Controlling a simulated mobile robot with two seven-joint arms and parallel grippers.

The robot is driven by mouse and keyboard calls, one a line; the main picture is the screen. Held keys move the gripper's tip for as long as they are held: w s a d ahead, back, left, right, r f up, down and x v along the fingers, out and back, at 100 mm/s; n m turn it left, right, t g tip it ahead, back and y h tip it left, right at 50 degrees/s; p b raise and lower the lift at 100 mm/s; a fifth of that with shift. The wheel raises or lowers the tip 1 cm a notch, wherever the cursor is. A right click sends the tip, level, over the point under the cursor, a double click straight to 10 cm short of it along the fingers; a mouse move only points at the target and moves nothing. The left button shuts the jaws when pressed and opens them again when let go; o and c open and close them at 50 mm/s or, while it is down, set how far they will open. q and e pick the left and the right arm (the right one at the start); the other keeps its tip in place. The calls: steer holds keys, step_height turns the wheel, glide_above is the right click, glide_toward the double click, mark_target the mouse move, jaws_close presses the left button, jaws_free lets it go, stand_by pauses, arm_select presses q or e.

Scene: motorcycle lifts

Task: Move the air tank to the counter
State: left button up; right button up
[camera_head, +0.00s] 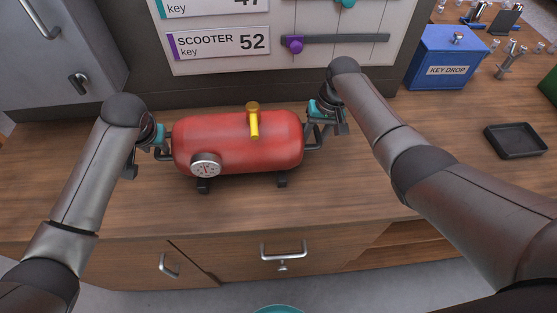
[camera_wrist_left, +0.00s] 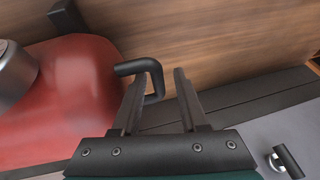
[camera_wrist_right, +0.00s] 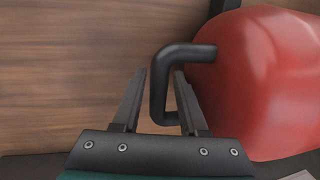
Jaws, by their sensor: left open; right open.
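The red air tank (camera_head: 238,140) lies on its side over the wooden counter (camera_head: 370,180), with a round gauge, a yellow valve on top and small dark feet. Its feet look to be on the counter top. A black handle sticks out at each end. My left gripper (camera_head: 163,146) is open at the left end, and its fingers stand on either side of the left handle (camera_wrist_left: 150,72). My right gripper (camera_head: 322,128) is open at the right end, with the right handle (camera_wrist_right: 160,85) between its fingers. Neither gripper is closed on a handle.
A blue key drop box (camera_head: 447,58) and a black tray (camera_head: 515,140) stand on the counter to the right. A key board (camera_head: 240,62) rises behind the tank. A grey cabinet (camera_head: 60,50) is at the back left. Drawers with handles are below the front edge.

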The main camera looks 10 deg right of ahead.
arm_select(q)
steer(key=shift+v, duration=2.75)
arm_select(e)
steer(key=shift+a+r, duration=0.1)
steer(key=shift+a, duration=0.1)
arm_select(q)
steer(key=shift+a, duration=0.15)
arm_select(e)
step_height(320, 180, up, 12)
steer(key=d, duration=0.2)
steer(key=shift+d, duration=0.3)
steer(key=shift+s, duration=0.1)
arm_select(q)
steer(key=a+p, duration=0.1)
steer(key=a, duration=0.1)
steer(key=a+p, duration=0.1)
steer(key=a, duration=0.1)
steer(key=s+a+p, duration=0.1)
steer(key=a, duration=0.1)
steer(key=shift+p, duration=0.3)
arm_select(e)
step_height(320, 180, up, 3)
steer(key=shift+r, duration=0.1)
arm_select(q)
steer(key=shift+d, duration=0.1)
